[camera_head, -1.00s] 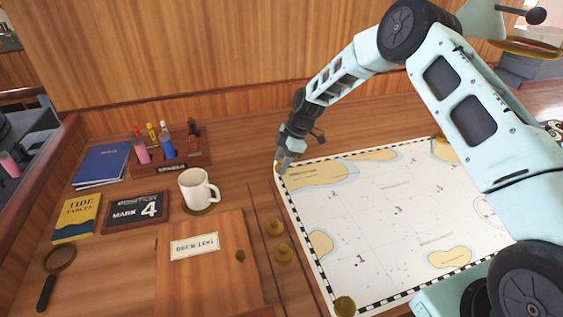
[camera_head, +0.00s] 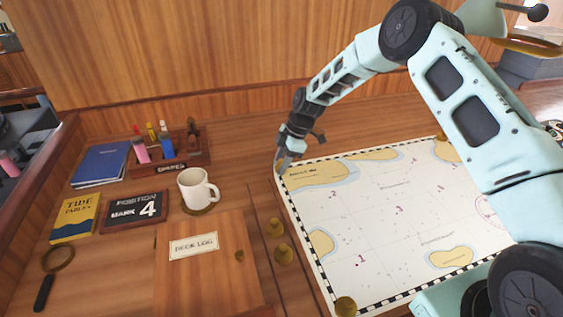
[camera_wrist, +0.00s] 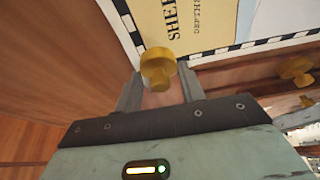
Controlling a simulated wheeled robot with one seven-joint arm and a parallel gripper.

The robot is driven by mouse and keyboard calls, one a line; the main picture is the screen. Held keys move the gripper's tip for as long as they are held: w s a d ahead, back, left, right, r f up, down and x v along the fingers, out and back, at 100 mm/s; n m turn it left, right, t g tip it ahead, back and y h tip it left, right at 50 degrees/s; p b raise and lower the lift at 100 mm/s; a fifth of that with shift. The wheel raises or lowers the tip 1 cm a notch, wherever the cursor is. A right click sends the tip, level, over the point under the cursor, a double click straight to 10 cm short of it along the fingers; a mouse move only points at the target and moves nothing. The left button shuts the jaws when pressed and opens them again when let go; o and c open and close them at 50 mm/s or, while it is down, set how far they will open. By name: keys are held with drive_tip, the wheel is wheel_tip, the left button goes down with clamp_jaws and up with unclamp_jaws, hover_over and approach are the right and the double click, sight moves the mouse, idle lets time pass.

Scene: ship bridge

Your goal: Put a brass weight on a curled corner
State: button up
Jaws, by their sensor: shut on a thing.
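My gripper (camera_head: 281,166) is at the chart's far-left corner. In the wrist view my gripper (camera_wrist: 160,92) is shut on a brass weight (camera_wrist: 158,62), a round knobbed piece. The weight overlaps the chart corner in that view, hiding its tip. I cannot tell whether it rests on the paper or is just above it. The chart (camera_head: 380,220) lies on the wooden table, and its border also shows in the wrist view (camera_wrist: 240,47). One brass weight (camera_head: 345,306) is at the near-left corner and another (camera_head: 441,137) at the far edge.
Two loose brass weights (camera_head: 275,227) (camera_head: 283,254) stand left of the chart. Further left are a white mug (camera_head: 195,188), the deck log (camera_head: 205,275), a position plate (camera_head: 135,211), a pen rack (camera_head: 180,165), books and a magnifier. A wooden wall (camera_head: 200,60) rises behind.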

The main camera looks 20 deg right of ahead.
drive_tip(key=shift+f, duration=0.25)
idle(0.3)
drive_tip(key=o, duration=1.2)
drive_tip(key=b+v, duration=0.5)
drive_tip(key=v, duration=1.2)
drive_tip(key=s+a+r+m+h, duration=0.1)
drive_tip(key=s+a+m, duration=0.1)
drive_tip(key=s+a, duration=0.6)
drive_tip(key=s+a+r+m+h, duration=0.1)
drive_tip(key=s+a+r+m, duration=0.1)
drive_tip(key=s+a, duration=0.65)
drive_tip(key=s+m, duration=0.1)
drive_tip(key=s, duration=0.4)
drive_tip(key=s+m, duration=0.1)
drive_tip(key=s, duration=0.5)
drive_tip(key=s+f+m+h, duration=0.1)
drive_tip(key=s, duration=0.4)
drive_tip(key=shift+s+d, duration=0.2)
drive_tip(key=shift+s, duration=0.1)
drive_tip(key=s+d+m, duration=0.1)
drive_tip(key=s, duration=0.2)
drive_tip(key=s+d+f+m, duration=0.1)
drive_tip(key=s, duration=0.2)
drive_tip(key=s+d+f+m, duration=0.1)
drive_tip(key=s, duration=0.3)
drive_tip(key=shift+d+h, duration=0.15)
drive_tip(key=shift+h, duration=0.25)
drive_tip(key=shift+c, duration=0.3)
